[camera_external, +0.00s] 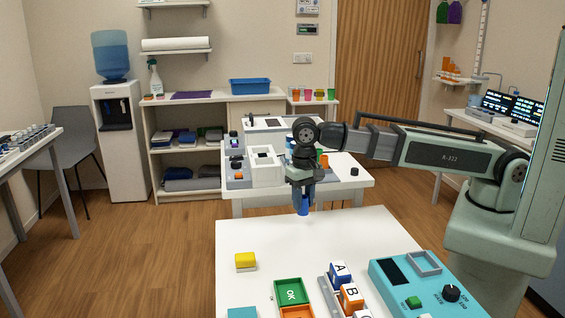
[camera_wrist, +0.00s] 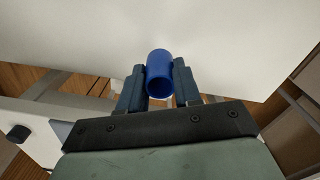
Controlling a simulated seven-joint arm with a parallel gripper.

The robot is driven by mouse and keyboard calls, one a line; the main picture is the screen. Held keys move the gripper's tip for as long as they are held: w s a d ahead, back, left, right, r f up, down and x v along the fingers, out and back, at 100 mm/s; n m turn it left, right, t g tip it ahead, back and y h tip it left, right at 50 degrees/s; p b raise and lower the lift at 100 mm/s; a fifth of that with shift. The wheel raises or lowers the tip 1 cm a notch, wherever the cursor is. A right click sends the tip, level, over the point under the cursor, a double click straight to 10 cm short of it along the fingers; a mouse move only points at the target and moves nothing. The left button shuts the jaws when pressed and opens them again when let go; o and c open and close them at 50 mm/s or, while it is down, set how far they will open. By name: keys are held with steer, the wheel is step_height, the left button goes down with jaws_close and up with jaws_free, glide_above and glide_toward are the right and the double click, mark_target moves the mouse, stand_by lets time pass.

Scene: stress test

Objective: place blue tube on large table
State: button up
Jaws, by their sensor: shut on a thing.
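The blue tube (camera_external: 303,206) hangs below my gripper (camera_external: 301,184) in the external view. In the wrist view the tube (camera_wrist: 159,72) sits between the two fingers of my gripper (camera_wrist: 159,84), which is shut on it. The tube is over the far edge area of the large white table (camera_external: 245,232) in front. Whether its lower end touches the tabletop cannot be told. The white tabletop also shows in the wrist view (camera_wrist: 230,40).
The front table holds a yellow block (camera_external: 245,261), a green OK tile (camera_external: 289,291), a rack of lettered blocks (camera_external: 342,285) and a teal device (camera_external: 405,285). Its far left part is bare. A second table (camera_external: 350,178) with equipment stands behind.

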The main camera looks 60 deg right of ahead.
mark_target(303, 211)
steer(key=shift+f, duration=2.05)
steer(key=shift+f, duration=0.15)
steer(key=o, duration=1)
step_height(303, 211, up, 12)
steer(key=shift+r, duration=0.2)
